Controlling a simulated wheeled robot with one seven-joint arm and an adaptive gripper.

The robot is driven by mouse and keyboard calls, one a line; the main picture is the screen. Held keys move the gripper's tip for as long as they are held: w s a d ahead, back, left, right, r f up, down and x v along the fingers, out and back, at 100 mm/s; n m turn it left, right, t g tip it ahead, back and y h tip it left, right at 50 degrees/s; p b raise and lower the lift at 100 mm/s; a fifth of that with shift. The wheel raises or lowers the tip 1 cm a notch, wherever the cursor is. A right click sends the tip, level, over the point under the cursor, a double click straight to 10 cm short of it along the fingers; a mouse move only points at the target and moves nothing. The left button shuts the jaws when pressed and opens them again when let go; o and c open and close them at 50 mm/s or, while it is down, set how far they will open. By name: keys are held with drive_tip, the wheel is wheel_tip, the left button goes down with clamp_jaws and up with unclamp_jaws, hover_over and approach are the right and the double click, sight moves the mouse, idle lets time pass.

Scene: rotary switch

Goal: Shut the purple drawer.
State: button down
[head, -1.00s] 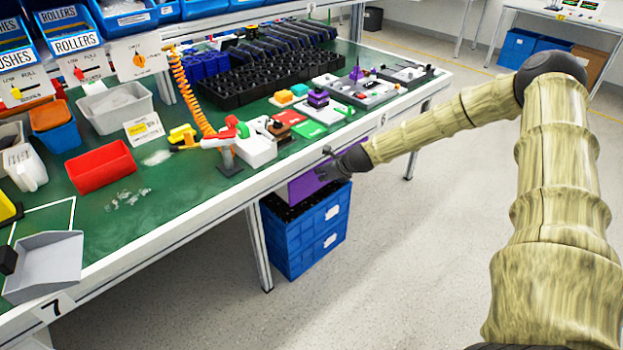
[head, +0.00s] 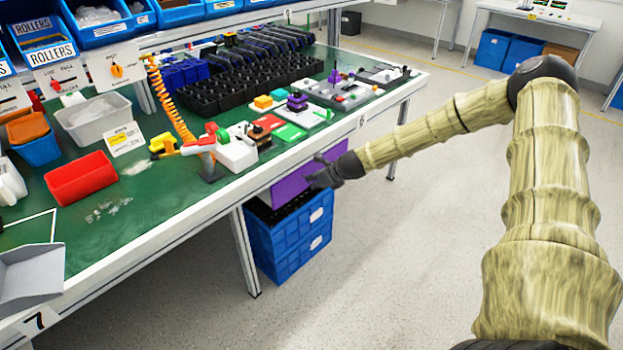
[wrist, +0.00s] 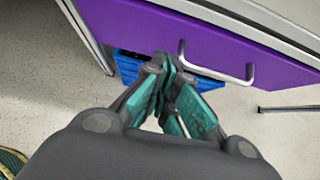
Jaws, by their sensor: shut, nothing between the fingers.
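The purple drawer (head: 290,184) is under the green workbench's front edge, partly hidden by my gripper in the head view. In the wrist view, the purple drawer front (wrist: 135,27) spans the top, with a light metal bar handle (wrist: 216,70) on it. My gripper (wrist: 168,68) is shut and empty, its fingertips overlapping the drawer front's lower edge to the left of the handle. I cannot tell whether they touch it. In the head view my gripper (head: 314,178) is in front of the drawer. How far the drawer stands out is hard to tell.
Blue stacked crates (head: 290,240) stand on the floor below the drawer. A table leg (head: 245,252) is left of them. The workbench (head: 150,212) carries a red bin, a drill-like tool and black trays. Floor to the right is clear.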

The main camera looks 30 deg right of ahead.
drive_tip(key=p+v, duration=0.1)
drive_tip(key=v, duration=0.8)
idle(0.3)
drive_tip(key=shift+s+r, duration=0.1)
drive_tip(key=s+a+f+n+g+h+p, duration=0.15)
drive_tip(key=s+a+f+n+g, duration=0.35)
drive_tip(key=s+a+f+n, duration=1.05)
drive_tip(key=s+a+f+n+g, duration=0.1)
drive_tip(key=s+a+n, duration=0.2)
drive_tip(key=s, duration=0.6)
drive_tip(key=s+a+f+n+g+p, duration=0.1)
drive_tip(key=s+a+n, duration=0.2)
drive_tip(key=s+n, duration=0.5)
drive_tip(key=s+a+f+n+g+p, duration=0.1)
drive_tip(key=s+a+n, duration=0.2)
drive_tip(key=s+n, duration=0.3)
drive_tip(key=s+h, duration=0.1)
drive_tip(key=s, duration=0.4)
drive_tip(key=shift+f+g, duration=0.3)
drive_tip(key=shift+f, duration=0.1)
drive_tip(key=shift+s, duration=0.1)
